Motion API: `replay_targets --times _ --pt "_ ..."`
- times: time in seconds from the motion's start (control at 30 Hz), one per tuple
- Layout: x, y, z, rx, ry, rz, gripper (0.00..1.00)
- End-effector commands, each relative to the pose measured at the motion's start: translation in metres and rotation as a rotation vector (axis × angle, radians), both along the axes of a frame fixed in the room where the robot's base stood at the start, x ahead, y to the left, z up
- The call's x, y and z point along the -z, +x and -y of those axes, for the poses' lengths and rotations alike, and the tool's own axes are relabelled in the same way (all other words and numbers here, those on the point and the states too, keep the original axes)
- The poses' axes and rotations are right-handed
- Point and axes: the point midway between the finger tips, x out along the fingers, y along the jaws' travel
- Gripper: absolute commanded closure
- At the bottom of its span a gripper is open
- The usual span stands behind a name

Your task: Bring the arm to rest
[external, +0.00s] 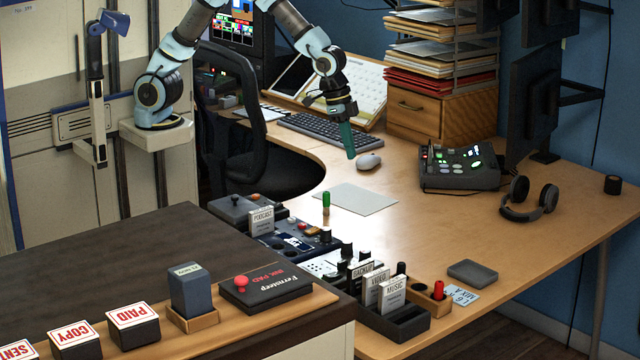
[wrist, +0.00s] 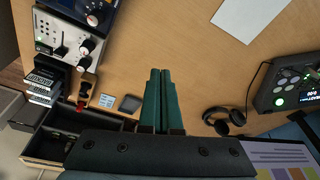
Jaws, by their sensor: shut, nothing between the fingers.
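A low unit with a pale face and black knobs (external: 322,266) sits on the desk's near edge, partly hidden behind other items; I cannot tell for sure that it is the headphone amp. In the wrist view a pale-faced unit with black knobs (wrist: 62,38) is at the upper left. My gripper (external: 349,156) has green fingers, shut and empty, pointing down above the desk near the mouse. In the wrist view my gripper (wrist: 160,72) is well to the right of that unit and apart from it. No label reading headphone amp is legible.
A dark console with green lights (external: 458,166) and headphones (external: 530,199) are at the right. A grey mouse (external: 369,161) and keyboard (external: 325,138) are near my gripper. A card box (external: 395,320) stands at the near edge. The desk middle around the grey sheet (external: 355,199) is clear.

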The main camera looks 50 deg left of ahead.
Motion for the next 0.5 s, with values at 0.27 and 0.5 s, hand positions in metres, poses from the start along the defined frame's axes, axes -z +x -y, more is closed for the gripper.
replay_targets --times 0.27,0.5 --pt "-0.012 0.079 -0.192 -0.392 0.023 -0.032 1.00" --pt "-0.012 0.067 -0.355 -0.750 0.033 -0.072 1.00"
